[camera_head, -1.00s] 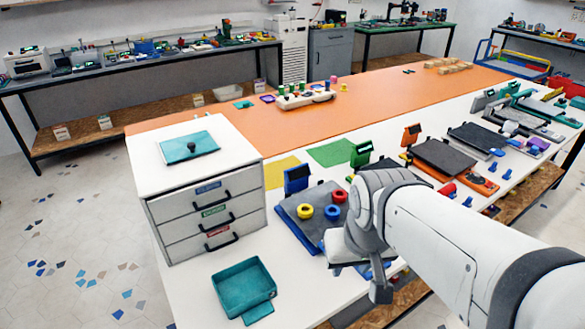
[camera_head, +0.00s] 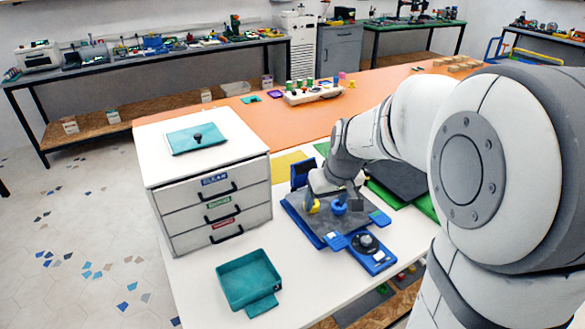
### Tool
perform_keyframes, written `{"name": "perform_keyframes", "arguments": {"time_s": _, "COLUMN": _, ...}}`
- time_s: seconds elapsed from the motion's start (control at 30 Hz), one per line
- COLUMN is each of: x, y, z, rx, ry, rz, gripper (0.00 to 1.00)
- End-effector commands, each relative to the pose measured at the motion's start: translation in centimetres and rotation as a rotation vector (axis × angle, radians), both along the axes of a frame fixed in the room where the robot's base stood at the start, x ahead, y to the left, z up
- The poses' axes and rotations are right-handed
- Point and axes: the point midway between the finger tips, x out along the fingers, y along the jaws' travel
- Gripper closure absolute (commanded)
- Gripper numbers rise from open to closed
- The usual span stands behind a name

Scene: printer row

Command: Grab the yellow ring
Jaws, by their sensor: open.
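A yellow ring (camera_head: 313,206) shows in part on the dark grey bed of a blue printer (camera_head: 292,212); my gripper covers some of it. A blue ring (camera_head: 338,207) sits on the same bed, just right of the yellow one. My gripper (camera_head: 333,201) is open, low over the bed, with its fingers around or just behind these rings. I cannot tell whether a finger touches the yellow ring. The red ring and a second yellow ring seen earlier are hidden behind my gripper and arm.
A white drawer cabinet (camera_head: 207,215) stands left of the printer, with a teal plate (camera_head: 198,139) on top. An open teal bin (camera_head: 248,279) lies in front. A blue control box (camera_head: 369,253) sits at the printer's front. My arm hides the table's right side.

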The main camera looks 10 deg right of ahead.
Motion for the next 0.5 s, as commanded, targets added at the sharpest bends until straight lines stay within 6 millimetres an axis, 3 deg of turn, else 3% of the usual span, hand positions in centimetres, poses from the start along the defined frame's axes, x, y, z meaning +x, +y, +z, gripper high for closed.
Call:
{"name": "perform_keyframes", "arguments": {"time_s": 0.03, "x": 2.0, "y": -0.2, "z": -1.5, "rx": 0.0, "ry": -0.002, "rz": 0.013, "gripper": 0.29}}
{"name": "perform_keyframes", "arguments": {"time_s": 0.2, "x": 7.5, "y": -0.8, "z": -5.0, "rx": -0.003, "ry": -0.032, "rz": 0.057, "gripper": 0.29}}
{"name": "perform_keyframes", "arguments": {"time_s": 0.33, "x": 10.4, "y": -1.2, "z": -7.2, "rx": -0.008, "ry": -0.051, "rz": 0.079, "gripper": 0.29}}
{"name": "perform_keyframes", "arguments": {"time_s": 0.5, "x": 12.3, "y": -1.5, "z": -8.7, "rx": -0.014, "ry": -0.064, "rz": 0.092, "gripper": 0.29}}
